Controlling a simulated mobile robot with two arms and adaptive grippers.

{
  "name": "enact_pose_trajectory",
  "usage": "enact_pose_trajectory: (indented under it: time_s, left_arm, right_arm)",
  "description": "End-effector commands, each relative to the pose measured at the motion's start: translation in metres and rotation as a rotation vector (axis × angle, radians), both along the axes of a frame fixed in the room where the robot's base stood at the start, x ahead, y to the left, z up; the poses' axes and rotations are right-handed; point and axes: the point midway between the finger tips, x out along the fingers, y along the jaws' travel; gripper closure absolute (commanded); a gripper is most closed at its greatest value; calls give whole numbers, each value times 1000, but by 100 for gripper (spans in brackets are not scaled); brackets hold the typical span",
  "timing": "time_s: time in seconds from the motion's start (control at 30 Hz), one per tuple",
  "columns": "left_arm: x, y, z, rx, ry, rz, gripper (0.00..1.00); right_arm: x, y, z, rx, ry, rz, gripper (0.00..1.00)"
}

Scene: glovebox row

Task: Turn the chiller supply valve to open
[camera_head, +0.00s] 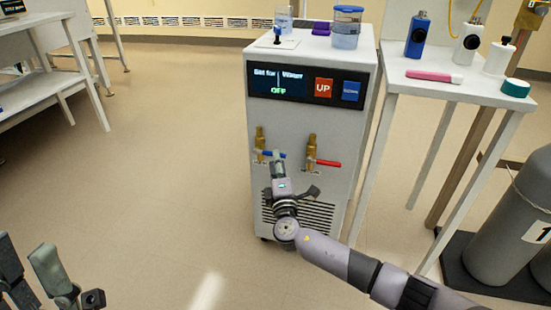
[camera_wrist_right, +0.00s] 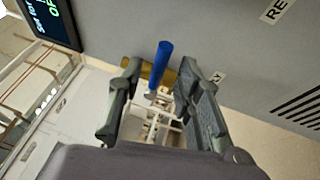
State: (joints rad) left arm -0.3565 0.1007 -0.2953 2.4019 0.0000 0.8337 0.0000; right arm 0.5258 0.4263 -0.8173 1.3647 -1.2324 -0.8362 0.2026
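The chiller (camera_head: 306,110) is a white cabinet with two brass valves on its front. The left valve has a blue handle (camera_head: 273,154), the right one a red handle (camera_head: 327,163). Both handles point right, crosswise to their upright brass bodies. My right gripper (camera_head: 277,165) is at the blue handle. In the right wrist view, its fingers (camera_wrist_right: 155,75) are apart, with the blue handle (camera_wrist_right: 163,62) between them; I cannot tell whether they touch it. The brass body (camera_wrist_right: 150,70) is partly hidden by the fingers. My left gripper (camera_head: 28,262) is open and empty at the lower left, partly cut off.
The chiller's display (camera_head: 308,86) reads OFF. A lidded container (camera_head: 346,28) stands on its top. At right, a white table (camera_head: 450,84) holds bottles and a pink item; a grey cylinder (camera_head: 510,225) stands below. The floor (camera_head: 150,170) left of the chiller is clear.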

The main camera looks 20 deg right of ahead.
Motion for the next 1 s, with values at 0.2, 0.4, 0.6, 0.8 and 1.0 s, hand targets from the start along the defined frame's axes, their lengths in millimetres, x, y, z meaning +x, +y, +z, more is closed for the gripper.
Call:
enact_pose_trajectory:
  time_s: [0.2,0.4,0.6,0.8,1.0]
  left_arm:
    - [-12,3,-4,-19,-59,-3,60]
    - [-14,3,-4,-22,-68,-4,60]
    - [-13,3,-4,-22,-68,-4,60]
    - [-13,3,-4,-22,-68,-4,60]
    - [-13,3,-4,-22,-67,-4,60]
  right_arm:
    - [26,-5,4,0,-1,0,68]
    - [32,-6,6,0,1,0,68]
    - [32,-6,6,0,1,0,68]
    - [32,-6,6,0,0,0,82]
    - [32,-6,6,0,0,0,95]
